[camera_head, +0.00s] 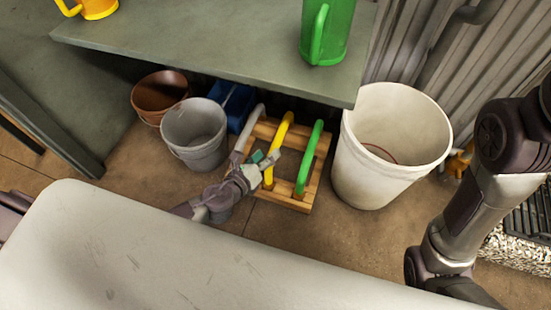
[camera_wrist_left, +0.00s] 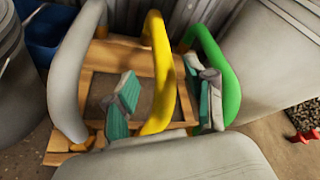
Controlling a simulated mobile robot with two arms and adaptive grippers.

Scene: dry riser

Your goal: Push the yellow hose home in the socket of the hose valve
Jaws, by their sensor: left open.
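The yellow hose (camera_head: 281,137) is an arched piece standing in a wooden rack (camera_head: 292,203), between a grey hose (camera_head: 247,128) and a green hose (camera_head: 311,155). My left gripper (camera_head: 265,160) is open at the yellow hose. In the left wrist view, the teal-padded fingers of this gripper (camera_wrist_left: 166,100) are apart, one on each side of the yellow hose (camera_wrist_left: 161,70). I cannot tell whether they touch it. A small orange-yellow fitting (camera_head: 459,162), partly hidden behind the white bucket, may be the hose valve. Its socket cannot be made out. My right gripper is out of view.
A large white bucket (camera_head: 386,175) stands right of the rack. A grey bucket (camera_head: 194,138), a brown pot (camera_head: 158,92) and a blue container (camera_head: 234,105) stand left. A green table (camera_head: 205,45) overhangs the rack's back. A grille (camera_head: 530,217) lies far right.

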